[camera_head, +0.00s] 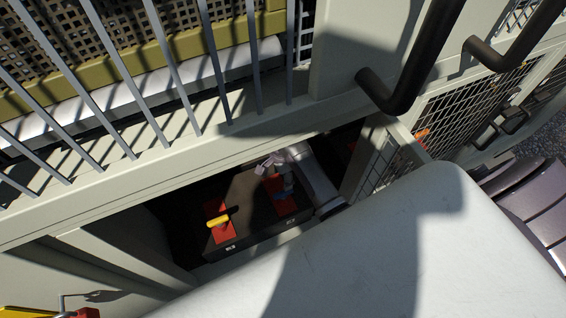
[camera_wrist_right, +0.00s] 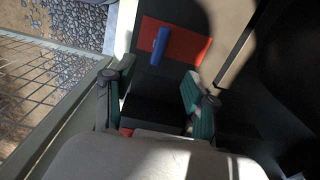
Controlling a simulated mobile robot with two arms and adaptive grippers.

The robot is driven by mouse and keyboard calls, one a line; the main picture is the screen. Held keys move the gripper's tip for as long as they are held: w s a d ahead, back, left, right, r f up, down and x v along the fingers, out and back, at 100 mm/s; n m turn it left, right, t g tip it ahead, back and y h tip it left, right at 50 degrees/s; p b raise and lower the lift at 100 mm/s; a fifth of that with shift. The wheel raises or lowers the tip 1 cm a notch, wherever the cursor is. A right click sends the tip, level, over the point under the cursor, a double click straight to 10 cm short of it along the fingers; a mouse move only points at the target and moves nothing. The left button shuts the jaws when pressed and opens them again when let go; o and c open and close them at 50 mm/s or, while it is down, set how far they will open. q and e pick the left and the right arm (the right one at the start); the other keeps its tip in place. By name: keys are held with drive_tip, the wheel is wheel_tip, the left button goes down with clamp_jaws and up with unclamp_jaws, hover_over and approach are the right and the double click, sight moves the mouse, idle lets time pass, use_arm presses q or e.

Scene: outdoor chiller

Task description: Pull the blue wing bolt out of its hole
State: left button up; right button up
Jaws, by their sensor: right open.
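In the right wrist view the blue wing bolt (camera_wrist_right: 160,45) stands out from a red plate (camera_wrist_right: 188,45) on a dark box. My right gripper (camera_wrist_right: 155,88) is open, with one teal-padded finger to each side and a wide gap between them. The bolt shows ahead of this gap, and neither finger appears to touch it. In the head view my right gripper (camera_head: 283,180) is small, at the right-hand red plate (camera_head: 288,206) inside the cabinet. The bolt cannot be made out clearly there. My left gripper is not in view.
The dark box (camera_head: 262,238) also carries a left red plate with a yellow handle (camera_head: 218,221). The cabinet opening is narrow, with a frame beam (camera_head: 120,205) above and an open mesh door (camera_head: 385,160) to the right. Dark pipe handles (camera_head: 410,70) project above.

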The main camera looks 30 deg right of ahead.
hover_over(283, 193)
wheel_tip(283, 193, down, 5)
drive_tip(key=shift+d+f, duration=0.1)
drive_tip(key=shift+f, duration=0.1)
wheel_tip(283, 193, down, 4)
drive_tip(key=shift+w+f, duration=0.1)
drive_tip(key=shift+f, duration=1)
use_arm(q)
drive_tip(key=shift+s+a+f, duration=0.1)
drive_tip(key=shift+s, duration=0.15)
use_arm(e)
clamp_jaws()
